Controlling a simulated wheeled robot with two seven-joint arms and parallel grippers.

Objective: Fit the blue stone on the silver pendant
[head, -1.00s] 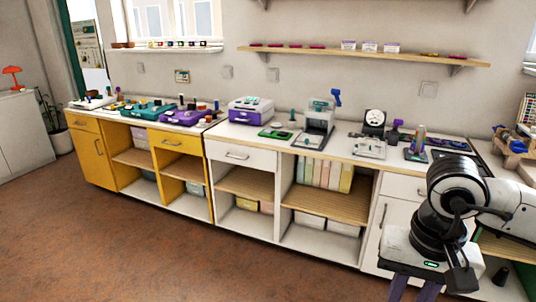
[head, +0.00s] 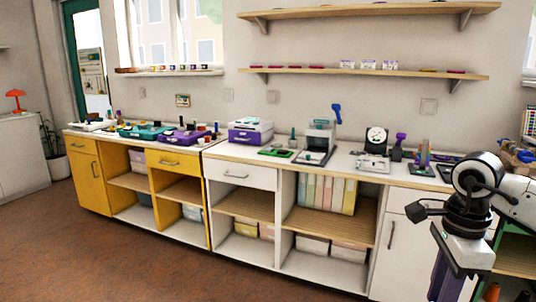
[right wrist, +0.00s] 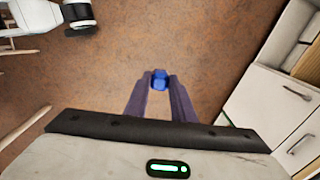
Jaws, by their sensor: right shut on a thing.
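The blue stone (right wrist: 160,80) is small and faceted and sits between the tips of my right gripper (right wrist: 161,84) in the right wrist view. The gripper's two purple fingers are closed on it, above open brown floor. In the head view the right gripper (head: 446,284) hangs in front of the counter's right end, its fingers cut by the lower edge; the stone does not show there. I cannot make out the silver pendant; a pale metal tray (head: 373,164) lies on the counter. My left gripper is out of view.
A long counter (head: 345,159) runs along the wall. It carries a purple-and-white box (head: 250,131), a press-like stand (head: 319,136), a round dial (head: 376,137) and a purple-topped tool (head: 398,148). Cabinet fronts lie beside the right gripper.

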